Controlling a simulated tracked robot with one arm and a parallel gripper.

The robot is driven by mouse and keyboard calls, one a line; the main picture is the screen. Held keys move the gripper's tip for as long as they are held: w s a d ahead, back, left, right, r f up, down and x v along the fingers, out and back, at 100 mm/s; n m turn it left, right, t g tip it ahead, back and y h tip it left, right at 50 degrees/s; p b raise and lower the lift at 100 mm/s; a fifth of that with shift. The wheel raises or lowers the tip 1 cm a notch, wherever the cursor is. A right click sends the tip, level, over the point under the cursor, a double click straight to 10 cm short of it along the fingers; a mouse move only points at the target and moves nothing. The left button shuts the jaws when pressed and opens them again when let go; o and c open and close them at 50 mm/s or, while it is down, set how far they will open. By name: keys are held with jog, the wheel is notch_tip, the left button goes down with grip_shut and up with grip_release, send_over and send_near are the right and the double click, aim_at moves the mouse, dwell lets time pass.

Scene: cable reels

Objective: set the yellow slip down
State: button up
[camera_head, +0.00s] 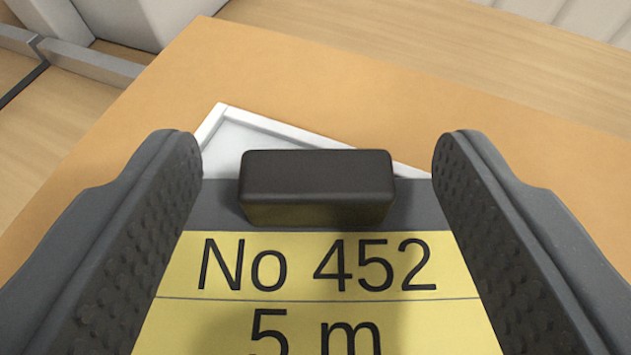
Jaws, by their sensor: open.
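The yellow slip (318,270) lies between my gripper's two fingers in the lower middle of the view. It reads "No 452" and "5 m", and its lower part is cut off by the picture edge. A dark grey band runs along its far edge, with a black block (316,185) standing on it. My gripper (318,165) is open, with one textured finger on each side of the block and a gap on both sides. A white tray (270,127) with a raised rim shows behind the slip, partly hidden by it. I cannot tell whether the slip touches the tray.
An orange-tan table top (330,85) spreads around the tray and is bare behind and to the right. Beyond its edge is a wood floor (420,30). Pale grey and white shapes (130,20) stand at the upper left, beside a metal rail (90,63).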

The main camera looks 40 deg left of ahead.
jog(key=shift+s+d+r+p, duration=0.1)
jog(key=shift+r+p, duration=0.1)
jog(key=shift+p, duration=0.1)
jog(key=v, duration=1.1)
jog(key=shift+s+r, duration=0.25)
jog(key=shift+r, duration=0.15)
jog(key=shift+d, duration=0.1)
jog(key=w+d+r+m+t+h, duration=0.2)
jog(key=w+d+r+h, duration=0.1)
jog(key=d+r, duration=0.8)
jog(key=w+d+r+m+t+h, duration=0.25)
jog(key=d+r, duration=0.55)
jog(key=r, duration=0.6)
jog(key=s+d+r+m+h, duration=0.1)
jog(key=s+d+r, duration=0.4)
jog(key=r, duration=0.3)
jog(key=s+d+r+m+h, duration=0.1)
jog(key=s+d+r+m, duration=0.1)
jog(key=s+d+r, duration=0.4)
notch_tip(320, 180, up, 4)
jog(key=shift+s+d+f+h, duration=0.25)
jog(key=shift+d+h, duration=0.1)
jog(key=shift+d, duration=0.4)
